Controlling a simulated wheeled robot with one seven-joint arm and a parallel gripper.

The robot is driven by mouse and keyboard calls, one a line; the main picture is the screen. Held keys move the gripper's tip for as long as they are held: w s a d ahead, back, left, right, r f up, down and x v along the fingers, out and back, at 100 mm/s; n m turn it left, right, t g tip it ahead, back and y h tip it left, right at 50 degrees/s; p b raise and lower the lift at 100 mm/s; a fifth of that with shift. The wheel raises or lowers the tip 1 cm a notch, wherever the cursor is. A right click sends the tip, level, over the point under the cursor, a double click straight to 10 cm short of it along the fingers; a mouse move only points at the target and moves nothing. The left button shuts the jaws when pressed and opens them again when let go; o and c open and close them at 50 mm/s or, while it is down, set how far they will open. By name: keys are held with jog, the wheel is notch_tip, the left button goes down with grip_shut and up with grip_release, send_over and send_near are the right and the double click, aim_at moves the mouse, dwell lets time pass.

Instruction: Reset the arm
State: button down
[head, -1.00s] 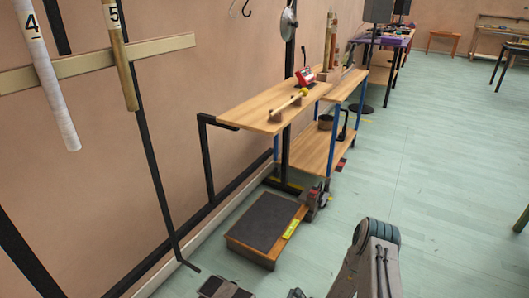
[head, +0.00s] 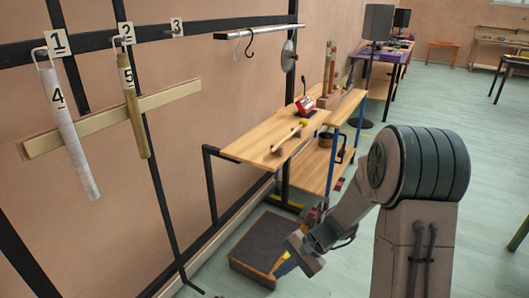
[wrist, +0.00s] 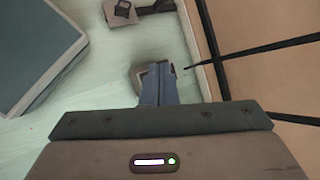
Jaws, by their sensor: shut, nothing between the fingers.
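My arm shows in the head view, with a large ribbed elbow raised at the right and the forearm sloping down to the left. My gripper (head: 284,268) hangs low at the end of it, in front of the dark-topped wooden platform in the picture. In the wrist view the two blue-grey fingers (wrist: 158,70) are together with nothing between them. They point down toward the pale green floor.
Beyond stands a wooden bench (head: 255,142). Numbered tubes (head: 70,130) hang from a wall rail at left. Open floor lies at right.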

jog(key=s+d+r+n+t+h+p, duration=0.1)
jog(key=s+d+r+n+h+p, duration=0.1)
jog(key=s+r, duration=0.3)
jog(key=s+d+r+n+t+h+p, duration=0.1)
jog(key=s+d+r+n+h+p, duration=0.1)
jog(key=r, duration=1.1)
jog(key=s+d+r+n+t+h+p, duration=0.2)
jog(key=s+d+r+p, duration=0.4)
jog(key=r, duration=0.3)
jog(key=shift+s+n+h, duration=0.6)
jog(key=shift+s+h, duration=0.3)
jog(key=shift+h, duration=0.3)
